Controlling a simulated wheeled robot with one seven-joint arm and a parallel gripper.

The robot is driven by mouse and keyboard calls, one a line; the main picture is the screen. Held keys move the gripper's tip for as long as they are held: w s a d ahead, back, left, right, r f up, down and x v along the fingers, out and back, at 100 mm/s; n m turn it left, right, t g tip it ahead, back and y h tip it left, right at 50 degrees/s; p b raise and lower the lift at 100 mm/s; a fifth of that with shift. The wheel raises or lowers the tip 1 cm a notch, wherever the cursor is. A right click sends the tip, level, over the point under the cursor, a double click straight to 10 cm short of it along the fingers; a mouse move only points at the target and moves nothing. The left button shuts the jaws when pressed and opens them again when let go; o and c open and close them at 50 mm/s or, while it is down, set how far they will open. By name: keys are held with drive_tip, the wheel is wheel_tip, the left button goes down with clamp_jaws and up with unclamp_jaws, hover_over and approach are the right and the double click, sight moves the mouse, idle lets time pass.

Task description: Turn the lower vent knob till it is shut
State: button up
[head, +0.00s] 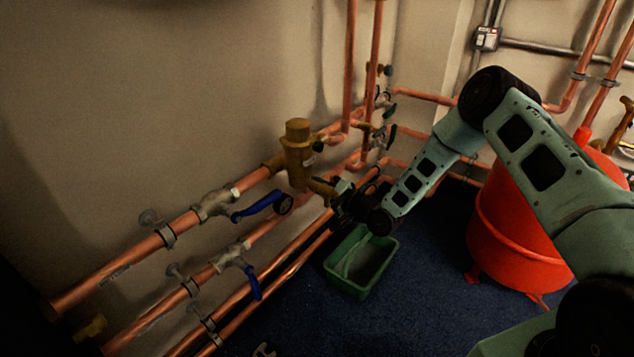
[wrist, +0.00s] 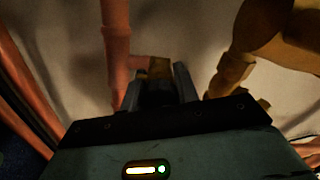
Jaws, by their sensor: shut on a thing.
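My gripper (head: 343,193) is at the pipes just right of and below the brass valve body (head: 298,155). In the wrist view my gripper (wrist: 157,88) has its two fingers close on either side of a small dark thing, the lower vent knob (wrist: 157,90). A brass fitting (wrist: 160,66) shows just beyond it. The fingers and shadow hide most of the knob, so its turn angle cannot be told. In the head view the knob is hidden behind my gripper and wrist.
Copper pipes (head: 180,228) run along the wall, with blue lever handles (head: 258,206) to the left. A green bin (head: 344,280) stands on the floor below my gripper. A red tank (head: 512,235) stands to the right, behind my arm. Brassware (wrist: 235,72) is close right of the fingers.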

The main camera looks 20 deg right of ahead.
drive_tip(key=shift+s+f+m, duration=0.1)
drive_tip(key=shift+m, duration=1)
drive_tip(key=o, duration=1)
drive_tip(key=shift+c, duration=0.2)
drive_tip(key=shift+d+p, duration=0.1)
drive_tip(key=shift+p, duration=0.25)
drive_tip(key=p+v, duration=0.4)
drive_tip(key=v, duration=1.3)
